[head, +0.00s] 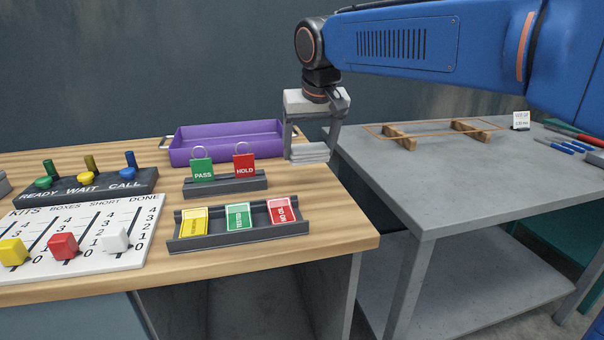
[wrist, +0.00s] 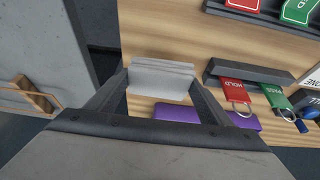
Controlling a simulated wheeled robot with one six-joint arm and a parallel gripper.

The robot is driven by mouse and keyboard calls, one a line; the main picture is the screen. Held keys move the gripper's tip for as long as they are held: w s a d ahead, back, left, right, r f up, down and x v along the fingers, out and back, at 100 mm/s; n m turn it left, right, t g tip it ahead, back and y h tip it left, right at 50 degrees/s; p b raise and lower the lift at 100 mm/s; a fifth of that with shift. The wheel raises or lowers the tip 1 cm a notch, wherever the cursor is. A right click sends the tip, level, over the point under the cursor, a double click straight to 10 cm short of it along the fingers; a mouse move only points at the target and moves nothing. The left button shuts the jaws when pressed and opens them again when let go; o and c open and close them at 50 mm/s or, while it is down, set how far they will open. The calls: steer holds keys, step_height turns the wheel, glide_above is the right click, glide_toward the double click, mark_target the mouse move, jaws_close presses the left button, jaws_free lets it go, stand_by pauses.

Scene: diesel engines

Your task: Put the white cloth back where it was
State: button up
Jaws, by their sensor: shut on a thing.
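The white cloth (head: 309,153) is a folded, layered pad at the right back of the wooden bench (head: 330,210), near its right edge. My gripper (head: 310,148) points down over it, with one finger on each side. In the wrist view the folded cloth (wrist: 160,82) lies between the two fingers of my gripper (wrist: 160,90), which are shut on it. I cannot tell whether its underside touches the bench.
A purple tray (head: 190,157) is just left of the cloth. The PASS (head: 202,170) and HOLD (head: 244,166) tags stand in a dark rack in front. A grey metal table (head: 440,190) with wooden blocks (head: 400,136) stands to the right, across a gap.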

mark_target(311, 163)
steer(key=shift+f, duration=3.3)
steer(key=o, duration=0.9)
steer(key=shift+f, duration=0.1)
steer(key=v, duration=1.2)
steer(key=s+d+f+m, duration=0.1)
steer(key=s+d+f, duration=0.7)
steer(key=d, duration=0.4)
steer(key=s+d+f+m, duration=0.1)
steer(key=s+d+f, duration=0.75)
steer(key=d, duration=0.35)
steer(key=shift+m+h, duration=0.6)
steer(key=s+d+f, duration=0.1)
steer(key=s+f, duration=0.1)
steer(key=s+d+f, duration=0.2)
steer(key=s+f, duration=0.1)
steer(key=s+d+f, duration=0.1)
steer(key=s+f, duration=0.2)
steer(key=shift+s+d+f, duration=0.2)
steer(key=shift+f, duration=0.05)
